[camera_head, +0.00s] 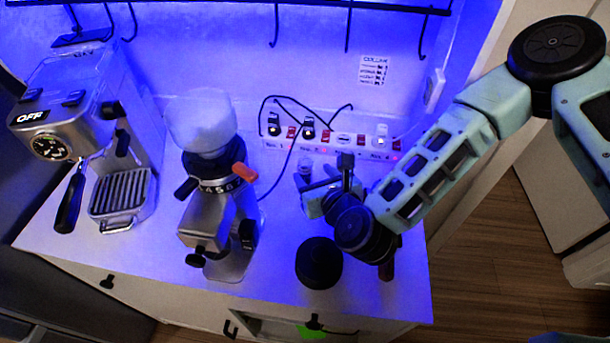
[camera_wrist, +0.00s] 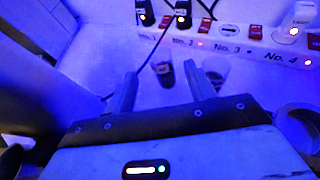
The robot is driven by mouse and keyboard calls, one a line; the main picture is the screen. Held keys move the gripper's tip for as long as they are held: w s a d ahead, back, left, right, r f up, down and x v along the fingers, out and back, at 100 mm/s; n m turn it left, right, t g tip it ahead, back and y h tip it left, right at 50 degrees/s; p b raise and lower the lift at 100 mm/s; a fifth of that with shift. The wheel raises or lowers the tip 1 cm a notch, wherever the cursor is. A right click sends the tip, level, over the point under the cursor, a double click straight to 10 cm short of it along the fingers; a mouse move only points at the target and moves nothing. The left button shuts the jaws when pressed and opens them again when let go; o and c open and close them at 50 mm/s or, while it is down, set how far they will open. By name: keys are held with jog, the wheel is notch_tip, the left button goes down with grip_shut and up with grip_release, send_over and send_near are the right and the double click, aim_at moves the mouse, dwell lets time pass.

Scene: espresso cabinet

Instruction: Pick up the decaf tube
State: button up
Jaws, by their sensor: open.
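Two small tubes stand on the counter in the wrist view: one with dark contents (camera_wrist: 163,74) and a clearer, pale one (camera_wrist: 217,70). I cannot read a label on either, so I cannot tell which is the decaf tube. My gripper (camera_wrist: 160,72) is open and empty. The dark tube shows in the gap between its fingertips, seemingly a little beyond them; the pale one is just right of the right finger, partly behind it. In the head view my gripper (camera_head: 318,186) is low over the counter, and one small tube (camera_head: 305,166) shows behind it.
A power strip (camera_head: 345,145) with plugs and cables runs along the wall behind. A grinder (camera_head: 215,195) and espresso machine (camera_head: 85,130) stand to the left. A dark round container (camera_head: 318,263) stands near the front edge. A round cup-like thing (camera_wrist: 297,128) is at right in the wrist view.

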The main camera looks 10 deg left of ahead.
aim_at(308, 168)
jog(key=x, duration=0.4)
jog(key=shift+w+f+b, duration=0.1)
jog(key=shift+f+b, duration=0.05)
jog(key=shift+b, duration=0.25)
jog(key=c, duration=1.1)
jog(key=shift+o, duration=0.2)
